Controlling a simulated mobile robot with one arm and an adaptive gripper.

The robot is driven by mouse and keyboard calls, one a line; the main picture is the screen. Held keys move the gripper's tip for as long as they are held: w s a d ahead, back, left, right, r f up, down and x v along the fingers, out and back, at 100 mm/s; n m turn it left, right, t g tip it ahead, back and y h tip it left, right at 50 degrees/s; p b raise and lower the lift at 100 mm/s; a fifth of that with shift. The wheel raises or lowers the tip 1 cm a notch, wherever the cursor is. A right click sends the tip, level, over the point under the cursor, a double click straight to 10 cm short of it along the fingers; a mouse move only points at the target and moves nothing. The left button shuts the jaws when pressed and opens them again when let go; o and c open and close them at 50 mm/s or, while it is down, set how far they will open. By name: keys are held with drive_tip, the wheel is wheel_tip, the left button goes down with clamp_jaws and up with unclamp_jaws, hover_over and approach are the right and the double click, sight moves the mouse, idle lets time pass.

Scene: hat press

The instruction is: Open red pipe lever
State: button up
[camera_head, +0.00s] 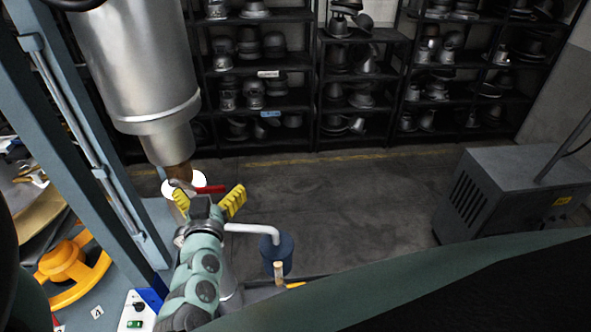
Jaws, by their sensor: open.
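The red lever (211,189) shows as a short red bar just beyond my gripper, pointing right from beside a bright white round part (181,185). My gripper (209,195) has yellow fingers spread wide apart, with nothing held between them. In this view the lever lies just past the opening between the fingers. I cannot tell whether they touch it. The lever's pivot and part of its left end are hidden or overexposed.
A large metal cylinder (135,65) hangs above left beside a blue-grey frame (85,150). A pale bent pipe (255,229) runs to a dark blue cylinder (277,255) right of my arm. A yellow handwheel (68,262) is lower left.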

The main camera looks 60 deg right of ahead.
drive_tip(key=shift+w+d, duration=0.15)
drive_tip(key=shift+d, duration=0.1)
drive_tip(key=c, duration=1.3)
